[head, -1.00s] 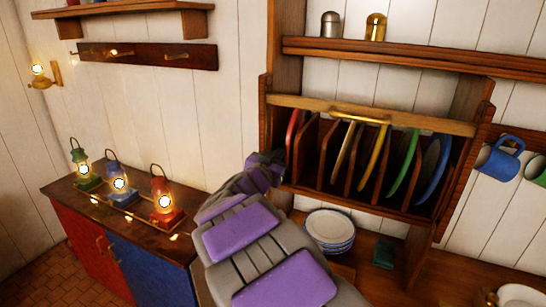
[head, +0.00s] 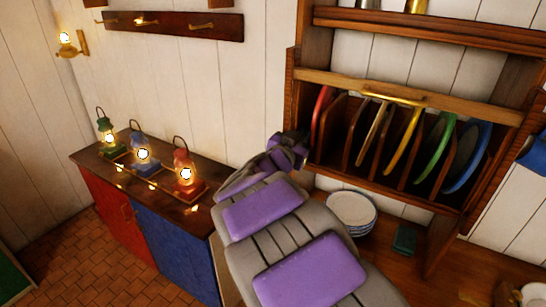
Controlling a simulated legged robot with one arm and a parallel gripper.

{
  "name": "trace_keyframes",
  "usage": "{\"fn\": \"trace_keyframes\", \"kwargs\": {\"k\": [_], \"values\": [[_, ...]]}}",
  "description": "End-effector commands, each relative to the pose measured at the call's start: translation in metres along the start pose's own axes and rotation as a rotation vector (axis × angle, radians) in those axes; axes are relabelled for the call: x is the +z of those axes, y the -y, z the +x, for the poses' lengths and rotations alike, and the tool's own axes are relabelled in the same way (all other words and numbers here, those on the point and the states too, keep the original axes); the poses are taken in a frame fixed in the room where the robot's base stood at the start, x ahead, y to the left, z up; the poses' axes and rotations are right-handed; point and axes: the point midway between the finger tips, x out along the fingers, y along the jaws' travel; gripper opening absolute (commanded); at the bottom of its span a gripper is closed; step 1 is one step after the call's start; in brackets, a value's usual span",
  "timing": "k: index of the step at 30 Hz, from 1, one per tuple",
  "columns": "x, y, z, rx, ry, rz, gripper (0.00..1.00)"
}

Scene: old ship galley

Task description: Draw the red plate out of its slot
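The red plate (head: 321,112) stands on edge in the leftmost slot of the wooden plate rack (head: 402,87). Its upper edge shows, and its lower part is hidden by my gripper and the rack's side. My purple and grey gripper (head: 300,148) is at the rack's left end, by the lower front of the red plate. My own arm blocks the view of the fingers, so I cannot tell whether they touch the plate or how wide they are.
Yellow (head: 404,142), green (head: 435,146) and blue (head: 467,158) plates stand in slots further right. White plates (head: 350,209) are stacked on the counter below. Three lit lanterns (head: 143,154) stand on the cabinet to the left. A brass rail (head: 393,98) crosses the rack's front.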

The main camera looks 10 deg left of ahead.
Motion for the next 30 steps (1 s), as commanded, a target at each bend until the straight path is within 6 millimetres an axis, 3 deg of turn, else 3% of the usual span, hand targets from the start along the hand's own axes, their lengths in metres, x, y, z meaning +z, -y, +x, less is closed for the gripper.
{"fn": "trace_keyframes", "kwargs": {"k": [1,6,15,21,30], "values": [[0.003,-0.007,-0.009,0.014,0.011,-0.001,0.22],[-0.001,0.002,-0.052,0.004,-0.002,-0.005,0.22],[0.005,0.018,-0.108,-0.004,-0.007,-0.018,0.22],[0.002,0.012,-0.136,-0.003,-0.007,-0.012,0.22],[0.001,0.007,-0.163,0.0,-0.008,-0.01,0.22]]}}
